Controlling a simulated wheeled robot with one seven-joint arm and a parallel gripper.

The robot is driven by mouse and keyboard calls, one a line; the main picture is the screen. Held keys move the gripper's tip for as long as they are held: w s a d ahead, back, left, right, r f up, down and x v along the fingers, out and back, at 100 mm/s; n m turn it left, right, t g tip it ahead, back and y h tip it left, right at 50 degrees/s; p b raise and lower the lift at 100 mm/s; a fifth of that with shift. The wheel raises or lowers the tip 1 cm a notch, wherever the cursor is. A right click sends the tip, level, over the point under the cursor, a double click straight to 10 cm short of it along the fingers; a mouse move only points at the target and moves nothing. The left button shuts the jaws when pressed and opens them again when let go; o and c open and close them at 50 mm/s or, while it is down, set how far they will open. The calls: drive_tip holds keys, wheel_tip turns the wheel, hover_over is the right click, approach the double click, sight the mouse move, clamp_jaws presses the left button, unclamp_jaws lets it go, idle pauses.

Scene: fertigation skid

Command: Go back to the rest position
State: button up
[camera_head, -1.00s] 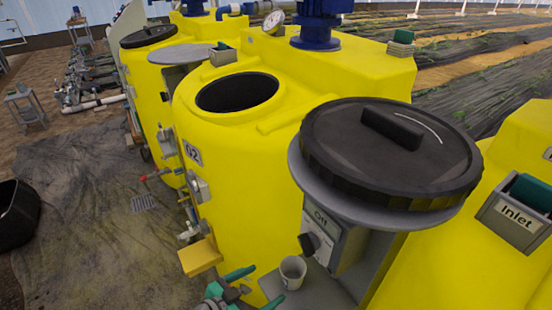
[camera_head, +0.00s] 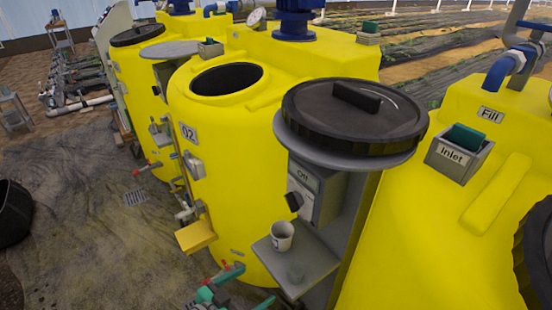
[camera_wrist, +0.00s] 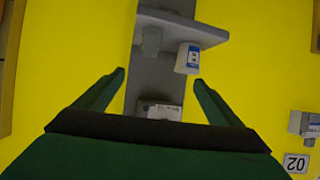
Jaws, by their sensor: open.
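My gripper (camera_wrist: 160,80) is open and empty in the wrist view, its two green fingers wide apart. Between and beyond the fingertips are a grey post and a grey shelf (camera_wrist: 205,32) against a yellow tank. A white cup (camera_wrist: 188,57) with a blue label is at the shelf, apart from the fingers. In the head view my gripper (camera_head: 238,290) shows at the bottom edge, partly cut off. The cup (camera_head: 281,236) stands upright on the shelf (camera_head: 310,262), up and to the right of my gripper.
The tank marked 02 (camera_head: 225,150) has an open top hole. A black lid (camera_head: 350,115) lies on a round grey plate above the switch box (camera_head: 315,195), marked Off. A yellow block (camera_head: 196,237) juts from the tank. Bare floor (camera_head: 90,220) lies left, with a black tub (camera_head: 12,215).

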drive_tip(key=s+d+f+n+t+y, duration=0.1)
drive_tip(key=s+d+f+n+y, duration=0.1)
drive_tip(key=s+f+n+y, duration=0.3)
drive_tip(key=s+d+f+n+t+y, duration=0.1)
drive_tip(key=s+d+f+n+y, duration=0.2)
drive_tip(key=s+f, duration=0.45)
drive_tip(key=s+d+r+t, duration=0.2)
drive_tip(key=s+r+t, duration=0.2)
drive_tip(key=s+r, duration=1)
drive_tip(key=s, duration=0.2)
drive_tip(key=shift+s+n+y, duration=0.3)
drive_tip(key=shift+s+y, duration=0.05)
drive_tip(key=shift+y, duration=0.05)
